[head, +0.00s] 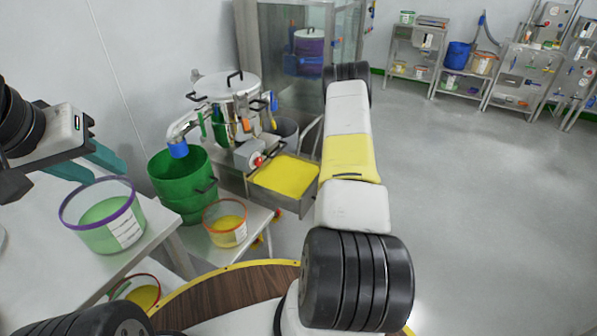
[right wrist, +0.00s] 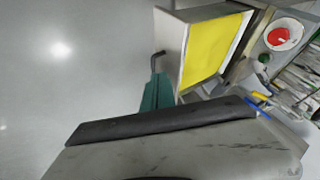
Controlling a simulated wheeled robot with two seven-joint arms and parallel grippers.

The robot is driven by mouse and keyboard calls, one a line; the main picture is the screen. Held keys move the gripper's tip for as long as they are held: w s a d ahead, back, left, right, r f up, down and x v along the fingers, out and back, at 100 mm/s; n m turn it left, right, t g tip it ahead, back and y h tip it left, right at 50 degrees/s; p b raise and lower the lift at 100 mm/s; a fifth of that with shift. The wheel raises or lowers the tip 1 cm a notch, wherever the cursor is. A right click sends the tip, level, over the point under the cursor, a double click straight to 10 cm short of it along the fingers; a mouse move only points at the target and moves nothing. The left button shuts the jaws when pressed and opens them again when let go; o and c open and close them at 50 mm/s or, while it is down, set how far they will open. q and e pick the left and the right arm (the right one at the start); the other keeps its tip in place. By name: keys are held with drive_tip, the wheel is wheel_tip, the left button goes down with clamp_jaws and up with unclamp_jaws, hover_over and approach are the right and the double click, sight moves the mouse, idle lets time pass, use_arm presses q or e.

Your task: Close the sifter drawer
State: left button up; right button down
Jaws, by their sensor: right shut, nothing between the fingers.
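The sifter drawer (head: 304,208) is a grey metal box with yellow contents, and it stands out from under the steel sifter (head: 228,95). The drawer (right wrist: 170,50) also shows in the right wrist view, with a dark handle (right wrist: 157,58) on its front. My right gripper (right wrist: 157,92) has teal fingers, shut and empty, close to the drawer front beside the handle. I cannot tell whether they touch it. In the head view my right arm hides this gripper. My left gripper (head: 92,165) is open and empty above the bench at the left.
A green bin (head: 180,180) stands under the sifter's spout. An orange-rimmed tub (head: 225,225) is on the low table, and a purple-rimmed tub (head: 105,215) is on the left bench. Open floor (head: 470,200) lies to the right. Shelves (head: 415,55) stand far back.

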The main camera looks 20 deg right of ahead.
sight(310, 192)
drive_tip(key=shift+w+a+f, duration=0.5)
drive_tip(key=shift+w+f, duration=0.75)
drive_tip(key=shift+w, duration=0.2)
drive_tip(key=shift+w+a+f, duration=0.45)
drive_tip(key=shift+w+f, duration=0.75)
drive_tip(key=shift+w, duration=0.3)
drive_tip(key=shift+w+a+f, duration=0.5)
drive_tip(key=shift+w+f, duration=0.75)
drive_tip(key=shift+w, duration=0.2)
